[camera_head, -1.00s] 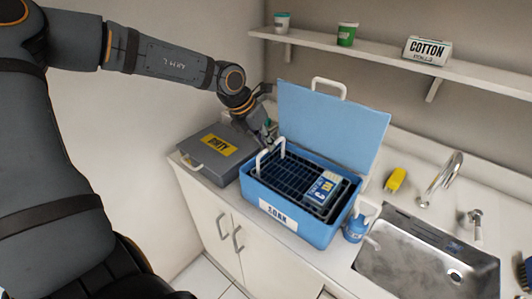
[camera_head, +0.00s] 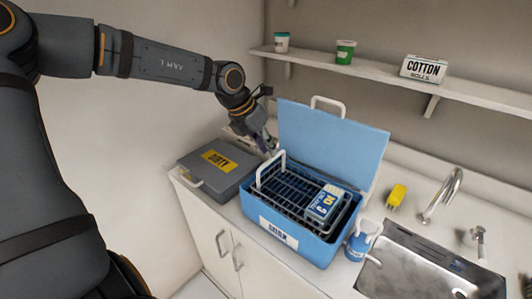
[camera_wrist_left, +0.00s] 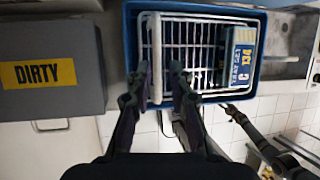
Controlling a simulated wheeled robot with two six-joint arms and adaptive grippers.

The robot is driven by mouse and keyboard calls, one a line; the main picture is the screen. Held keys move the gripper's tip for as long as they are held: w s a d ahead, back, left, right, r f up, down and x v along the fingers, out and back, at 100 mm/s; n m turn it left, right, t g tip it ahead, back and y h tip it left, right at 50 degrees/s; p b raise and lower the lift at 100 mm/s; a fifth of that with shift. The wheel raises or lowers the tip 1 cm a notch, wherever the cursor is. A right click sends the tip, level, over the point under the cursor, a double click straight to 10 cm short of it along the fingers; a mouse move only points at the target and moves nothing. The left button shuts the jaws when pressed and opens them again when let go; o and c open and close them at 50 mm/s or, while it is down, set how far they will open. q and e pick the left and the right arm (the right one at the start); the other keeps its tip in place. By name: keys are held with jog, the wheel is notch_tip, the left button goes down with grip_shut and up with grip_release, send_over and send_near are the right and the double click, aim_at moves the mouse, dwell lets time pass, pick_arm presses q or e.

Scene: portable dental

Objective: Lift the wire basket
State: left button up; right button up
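The wire basket (camera_head: 285,187) sits in the open blue tub (camera_head: 315,247), its upper wires around the tub's rim. A white handle (camera_head: 259,176) stands up at its left end. My left gripper (camera_head: 270,151) is beside the top of that handle. In the left wrist view, the fingers of my left gripper (camera_wrist_left: 160,72) are apart, with the white handle (camera_wrist_left: 156,40) between them and a gap still showing.
A grey box marked DIRTY (camera_head: 225,160) stands left of the tub. The tub's raised blue lid (camera_head: 335,140) is behind it. A shelf (camera_head: 400,78) runs above.

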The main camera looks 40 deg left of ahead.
pick_arm(q)
notch_tip(320, 180, up, 8)
jog(key=shift+s, duration=0.15)
dwell(0.4)
